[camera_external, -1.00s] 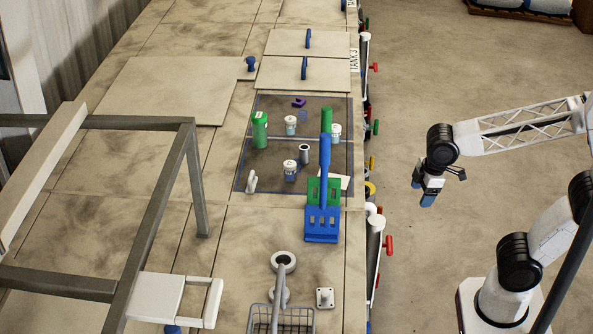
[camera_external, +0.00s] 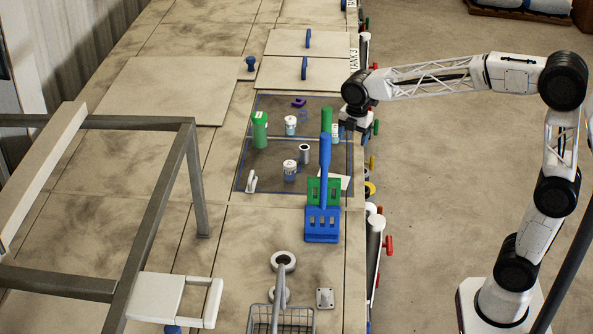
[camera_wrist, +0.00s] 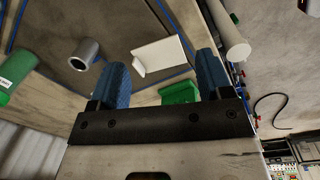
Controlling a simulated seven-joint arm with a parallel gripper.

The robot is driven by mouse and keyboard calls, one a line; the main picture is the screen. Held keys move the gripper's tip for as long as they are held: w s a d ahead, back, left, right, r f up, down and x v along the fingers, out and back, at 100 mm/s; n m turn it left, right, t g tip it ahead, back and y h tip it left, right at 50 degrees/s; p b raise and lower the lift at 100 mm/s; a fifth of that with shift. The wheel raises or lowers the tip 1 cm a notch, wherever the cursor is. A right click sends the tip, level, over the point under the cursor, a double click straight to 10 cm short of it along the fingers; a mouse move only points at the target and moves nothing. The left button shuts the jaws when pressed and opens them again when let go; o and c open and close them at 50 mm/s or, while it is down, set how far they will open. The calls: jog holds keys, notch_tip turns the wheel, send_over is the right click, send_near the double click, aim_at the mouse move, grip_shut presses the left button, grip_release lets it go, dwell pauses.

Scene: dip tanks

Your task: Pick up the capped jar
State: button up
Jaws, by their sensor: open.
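Small jars with white tops stand on the dark panel: one at the back left (camera_external: 290,122), one at the front (camera_external: 290,168), and one at the right (camera_external: 336,130), beside my gripper (camera_external: 348,132). I cannot tell which one the task calls the capped jar. My gripper hangs over the right edge of the bench, close to the right jar. In the wrist view its two blue fingers (camera_wrist: 163,78) are apart, with no jar between them. I cannot make out a white-topped jar in that view.
A green bottle (camera_external: 259,130), a grey metal cylinder (camera_external: 304,153) and a purple piece (camera_external: 299,102) share the panel. Upright green (camera_external: 326,118) and blue (camera_external: 324,180) handled tools stand near the right jar. A grey frame (camera_external: 190,160) is at left.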

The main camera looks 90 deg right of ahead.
aim_at(335, 129)
jog(key=w+d+f+n, duration=0.1)
jog(key=d, duration=0.4)
jog(key=w+d+f+n, duration=0.1)
jog(key=w+d+n, duration=0.1)
jog(key=d, duration=0.3)
jog(key=w+d+f+n, duration=0.1)
jog(key=w+d, duration=0.1)
jog(key=d, duration=0.3)
jog(key=shift+w+d+f+n+g, duration=0.1)
jog(key=shift+w+d+n+g, duration=0.05)
jog(key=shift+d+n+g, duration=0.2)
jog(key=shift+a+f, duration=0.1)
jog(key=shift+f, duration=1.15)
jog(key=shift+w+f, duration=0.15)
jog(key=shift+f, duration=1.15)
jog(key=shift+w+f, duration=0.1)
jog(key=shift+f, duration=1.2)
jog(key=c, duration=1)
